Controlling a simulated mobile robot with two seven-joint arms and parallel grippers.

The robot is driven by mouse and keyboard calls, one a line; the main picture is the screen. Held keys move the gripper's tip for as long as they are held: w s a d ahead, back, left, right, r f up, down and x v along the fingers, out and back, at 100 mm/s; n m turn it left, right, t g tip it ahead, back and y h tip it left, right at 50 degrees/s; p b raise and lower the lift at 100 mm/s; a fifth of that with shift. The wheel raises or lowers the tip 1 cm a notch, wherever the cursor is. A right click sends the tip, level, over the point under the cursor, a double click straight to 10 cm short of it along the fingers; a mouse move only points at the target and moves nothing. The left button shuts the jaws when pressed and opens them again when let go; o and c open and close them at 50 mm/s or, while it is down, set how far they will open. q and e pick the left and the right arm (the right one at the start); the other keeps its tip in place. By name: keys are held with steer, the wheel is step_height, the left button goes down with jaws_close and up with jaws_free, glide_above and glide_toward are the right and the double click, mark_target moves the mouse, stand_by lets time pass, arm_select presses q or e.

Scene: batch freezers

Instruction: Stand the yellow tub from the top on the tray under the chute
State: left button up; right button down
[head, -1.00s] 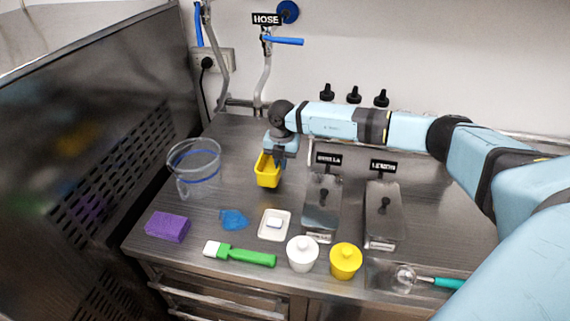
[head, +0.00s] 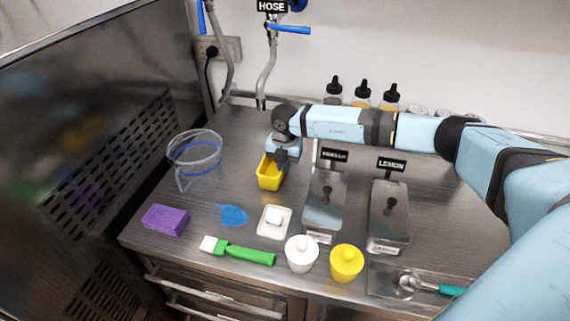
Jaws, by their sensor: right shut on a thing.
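My right gripper (head: 284,155) reaches in from the right and is shut on the small open yellow tub (head: 269,182). The tub is roughly upright over the back middle of the steel counter. I cannot tell whether its base touches the counter. A chute and a tray under it are not recognisable in this view. My left gripper is not in view.
A clear jug (head: 194,160) stands left of the tub. In front lie a purple block (head: 165,219), blue cloth (head: 233,215), white dish (head: 274,234), green brush (head: 245,254), white pot (head: 301,255) and yellow pot (head: 347,264). Lidded steel containers (head: 389,217) stand right.

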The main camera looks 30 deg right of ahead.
steer(key=shift+f, duration=0.2)
steer(key=c, duration=1.3)
jaws_free()
steer(key=shift+d+f, duration=0.1)
